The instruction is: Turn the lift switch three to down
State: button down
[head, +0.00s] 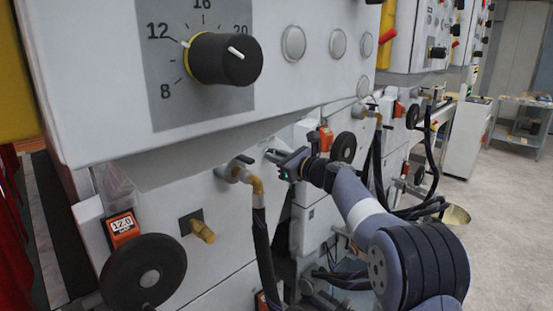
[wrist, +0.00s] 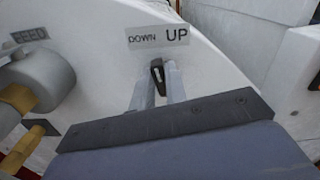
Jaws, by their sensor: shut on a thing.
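The lift switch (wrist: 157,75) is a small black knob with a pale mark. It sits on a white panel just below a label (wrist: 158,37) reading DOWN on the left and UP on the right. In the wrist view my gripper (wrist: 158,88) has one grey finger on each side of the knob and is shut on it. The knob looks close to upright; its exact setting is hard to tell. In the head view my gripper (head: 274,157) reaches left to the machine's lower front, and the switch cannot be made out there.
A valve with a brass elbow and dark hose (head: 256,188) stands just left of and below my gripper. A black handwheel (head: 143,275) is at lower left. A large dial (head: 226,59) is on the overhanging panel above. The floor (head: 500,200) at right is open.

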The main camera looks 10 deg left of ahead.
jog(key=shift+f+n+b, duration=0.1)
jog(key=shift+n+b, duration=1.45)
jog(key=shift+n, duration=0.45)
jog(key=c, duration=1.4)
grip_release()
jog(key=shift+c, duration=0.2)
jog(key=b+v, duration=0.4)
jog(key=v, duration=0.7)
jog(key=shift+a, duration=0.15)
